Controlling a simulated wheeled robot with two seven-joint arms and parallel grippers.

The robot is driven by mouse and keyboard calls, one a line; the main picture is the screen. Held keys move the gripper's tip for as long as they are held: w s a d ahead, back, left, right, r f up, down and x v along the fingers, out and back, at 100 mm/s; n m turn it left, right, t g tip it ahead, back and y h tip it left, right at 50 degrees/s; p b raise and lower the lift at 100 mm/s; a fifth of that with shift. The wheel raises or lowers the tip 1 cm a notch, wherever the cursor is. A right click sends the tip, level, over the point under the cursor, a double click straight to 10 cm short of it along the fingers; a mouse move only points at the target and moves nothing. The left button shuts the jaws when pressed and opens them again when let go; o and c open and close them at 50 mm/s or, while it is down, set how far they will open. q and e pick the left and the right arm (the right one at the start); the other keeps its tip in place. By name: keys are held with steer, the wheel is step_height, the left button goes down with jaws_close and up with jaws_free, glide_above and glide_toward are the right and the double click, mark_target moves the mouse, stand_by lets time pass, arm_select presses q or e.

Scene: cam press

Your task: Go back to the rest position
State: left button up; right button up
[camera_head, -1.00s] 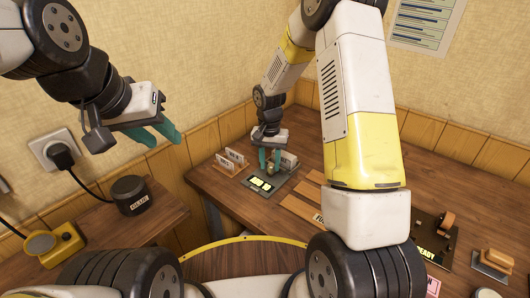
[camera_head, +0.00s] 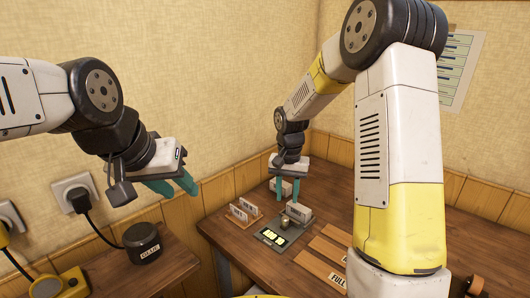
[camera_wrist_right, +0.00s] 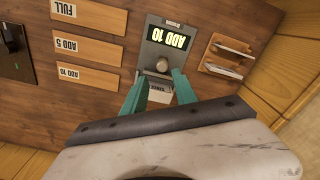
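My right gripper (camera_head: 287,198) hangs above the far side of the table with its teal fingers pointing down. In the right wrist view its fingers (camera_wrist_right: 157,80) are spread with nothing held. Beyond them is a grey device (camera_head: 272,237) with a lit display (camera_wrist_right: 167,38) reading "ADD 10". A round metal piece (camera_wrist_right: 162,66) stands on the device, free of the fingers. A pale labelled block (camera_head: 299,211) is by the device's far end, partly hidden by the fingers in the wrist view. My left gripper (camera_head: 174,188) is open and empty, in the air at left.
A rack with white cards (camera_head: 243,211) stands left of the device. Wooden label strips, one marked "FULL" (camera_head: 325,272), lie to its right. A plug (camera_head: 77,199) is in the wall socket.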

steer(key=s+d+r+n+t+y, duration=0.1)
steer(key=s+d+r+n+t, duration=0.15)
steer(key=s+r, duration=0.85)
steer(key=s+d+r+n+t+y, duration=0.1)
steer(key=s+r+t, duration=0.2)
steer(key=s+r, duration=0.5)
steer(key=s, duration=0.4)
steer(key=shift+d, duration=0.25)
